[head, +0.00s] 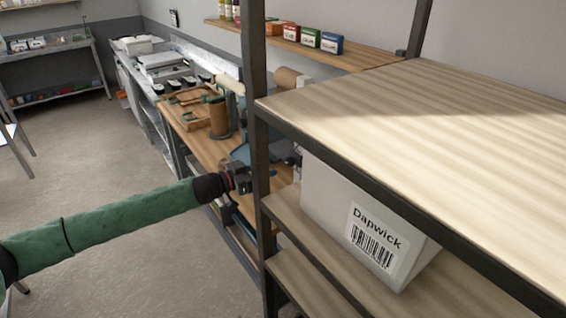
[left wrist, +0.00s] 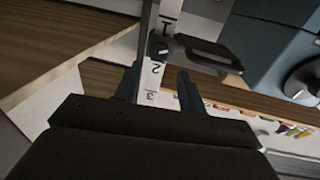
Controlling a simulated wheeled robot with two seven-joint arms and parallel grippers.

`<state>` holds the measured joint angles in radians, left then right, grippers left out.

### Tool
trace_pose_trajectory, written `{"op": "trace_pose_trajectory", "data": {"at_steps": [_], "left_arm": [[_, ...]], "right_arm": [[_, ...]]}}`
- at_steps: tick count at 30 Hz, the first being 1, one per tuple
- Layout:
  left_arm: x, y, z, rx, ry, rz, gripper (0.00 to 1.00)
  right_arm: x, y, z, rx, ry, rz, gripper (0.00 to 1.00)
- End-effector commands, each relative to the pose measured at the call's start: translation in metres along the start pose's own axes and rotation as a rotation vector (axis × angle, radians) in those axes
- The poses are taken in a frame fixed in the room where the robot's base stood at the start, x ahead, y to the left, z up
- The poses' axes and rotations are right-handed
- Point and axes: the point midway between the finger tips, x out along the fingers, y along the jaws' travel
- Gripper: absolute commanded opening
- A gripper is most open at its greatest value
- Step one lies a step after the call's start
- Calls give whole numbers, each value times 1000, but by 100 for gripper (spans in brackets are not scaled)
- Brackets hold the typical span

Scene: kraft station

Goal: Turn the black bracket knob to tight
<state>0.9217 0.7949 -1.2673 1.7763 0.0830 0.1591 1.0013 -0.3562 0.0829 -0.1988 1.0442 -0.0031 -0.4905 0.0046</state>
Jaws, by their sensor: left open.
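The black knob (left wrist: 160,47) shows in the left wrist view on a white scale strip (left wrist: 153,72) marked 1, 2 and 3. A black bracket arm (left wrist: 210,53) reaches right from beside the knob. My left gripper (left wrist: 158,76) is open and empty, and the knob appears just beyond its fingertips, between them in the picture. I cannot tell the knob's turn setting. In the head view my left gripper (head: 251,178) is beside the dark shelf post; I cannot make out the knob there. My right gripper is not in view.
The dark shelf post (head: 254,130) stands close to my left gripper. A white Dapwick box (head: 325,205) sits on the shelf at right. A blue-grey machine (left wrist: 270,40) with a round dial (left wrist: 306,78) is beyond the bracket. A wooden bench (head: 180,115) runs behind.

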Motion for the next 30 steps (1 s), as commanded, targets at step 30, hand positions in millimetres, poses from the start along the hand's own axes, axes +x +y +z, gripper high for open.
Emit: {"op": "trace_pose_trajectory", "data": {"at_steps": [30], "left_arm": [[59, 0, 0, 1, 0, -1, 13]], "right_arm": [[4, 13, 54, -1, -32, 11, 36]]}}
